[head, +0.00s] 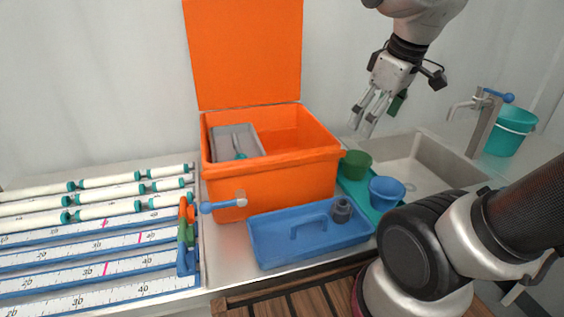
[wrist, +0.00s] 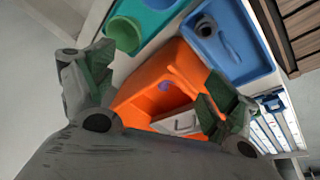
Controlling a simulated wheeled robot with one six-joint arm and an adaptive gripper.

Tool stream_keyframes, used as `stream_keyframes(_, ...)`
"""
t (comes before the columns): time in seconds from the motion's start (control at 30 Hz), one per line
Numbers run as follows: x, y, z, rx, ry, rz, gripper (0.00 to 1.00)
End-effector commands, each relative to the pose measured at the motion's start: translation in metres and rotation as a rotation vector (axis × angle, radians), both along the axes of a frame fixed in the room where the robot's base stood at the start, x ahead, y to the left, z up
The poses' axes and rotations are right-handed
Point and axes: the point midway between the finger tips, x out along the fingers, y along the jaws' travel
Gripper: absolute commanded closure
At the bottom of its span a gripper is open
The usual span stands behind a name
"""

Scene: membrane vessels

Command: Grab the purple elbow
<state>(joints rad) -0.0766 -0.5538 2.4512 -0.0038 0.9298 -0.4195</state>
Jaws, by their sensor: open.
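The purple elbow (wrist: 166,86) lies inside the open orange box (wrist: 139,97), near one inner wall in the wrist view. In the head view the orange box (head: 270,186) stands on the counter, and its front wall hides the elbow. My gripper (head: 369,115) is open and empty, raised in the air to the right of the box, above the sink's left side. Its two fingers stand apart on either side of the wrist view, with the box and the elbow seen between them.
A grey tray (head: 222,131) sits in the box's left part. The orange lid (head: 243,50) stands upright behind. A blue tray (head: 275,255) with a dark grey fitting (head: 341,209) is in front. Green (head: 356,164) and blue (head: 387,192) cups stand right, beside the sink (head: 425,165).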

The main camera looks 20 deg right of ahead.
Motion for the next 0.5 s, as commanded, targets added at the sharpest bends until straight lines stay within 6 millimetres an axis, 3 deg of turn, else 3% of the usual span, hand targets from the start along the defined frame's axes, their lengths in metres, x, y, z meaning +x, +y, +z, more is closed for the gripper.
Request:
stream_keyframes(0.17,0.075,0.038,-0.018,-0.15,0.068,0.584,0.13)
stream_keyframes(0.3,0.128,0.075,-0.049,-0.25,0.107,1.068,0.13)
stream_keyframes(0.5,0.161,0.111,-0.098,-0.307,0.165,1.578,0.13)
